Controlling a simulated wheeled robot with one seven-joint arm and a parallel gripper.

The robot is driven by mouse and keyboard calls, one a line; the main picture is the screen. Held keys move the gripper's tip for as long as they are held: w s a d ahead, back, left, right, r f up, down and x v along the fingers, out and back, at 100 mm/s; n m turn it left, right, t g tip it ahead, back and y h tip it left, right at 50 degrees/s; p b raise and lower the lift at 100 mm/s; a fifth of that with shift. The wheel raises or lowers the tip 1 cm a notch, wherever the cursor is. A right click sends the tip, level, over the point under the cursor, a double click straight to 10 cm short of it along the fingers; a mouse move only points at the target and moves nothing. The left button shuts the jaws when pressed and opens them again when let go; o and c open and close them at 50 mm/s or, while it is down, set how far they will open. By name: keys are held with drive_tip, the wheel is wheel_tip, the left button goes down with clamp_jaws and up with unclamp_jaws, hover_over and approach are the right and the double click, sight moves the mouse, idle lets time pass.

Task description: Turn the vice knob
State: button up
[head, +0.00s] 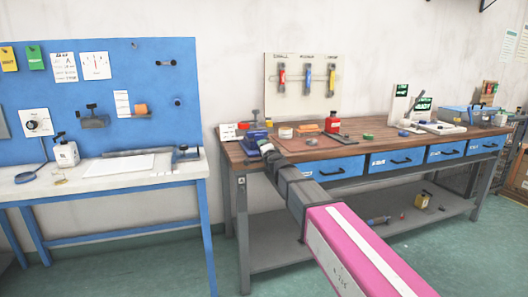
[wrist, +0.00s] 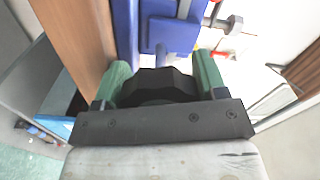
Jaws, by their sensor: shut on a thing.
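The vice (head: 254,138) is blue and sits at the left end of the wooden workbench in the head view. In the wrist view its blue body (wrist: 163,34) fills the top middle. The black vice knob (wrist: 155,84) is on a grey shaft below that body. My gripper (wrist: 160,80) has green fingers, one on each side of the knob, and is shut on it. In the head view my gripper (head: 268,150) reaches the vice at the bench's front left corner, and my arm hides part of the vice and the knob.
The workbench (head: 365,146) holds a red container (head: 332,122) and small parts behind the vice. Blue drawers (head: 391,161) line its front. A blue-framed table (head: 110,176) stands to the left, with a gap of floor between. The lower shelf (head: 275,240) holds a few items.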

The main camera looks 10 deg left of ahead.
drive_tip(key=n, duration=0.4)
drive_tip(key=shift+n, duration=0.3)
drive_tip(key=n, duration=0.3)
drive_tip(key=shift+f+n, duration=0.1)
drive_tip(key=shift+n, duration=0.2)
drive_tip(key=n, duration=0.4)
drive_tip(key=shift+n, duration=0.3)
drive_tip(key=shift+d+n, duration=0.1)
drive_tip(key=shift+n, duration=1.9)
drive_tip(key=o, duration=0.9)
drive_tip(key=shift+o, duration=0.2)
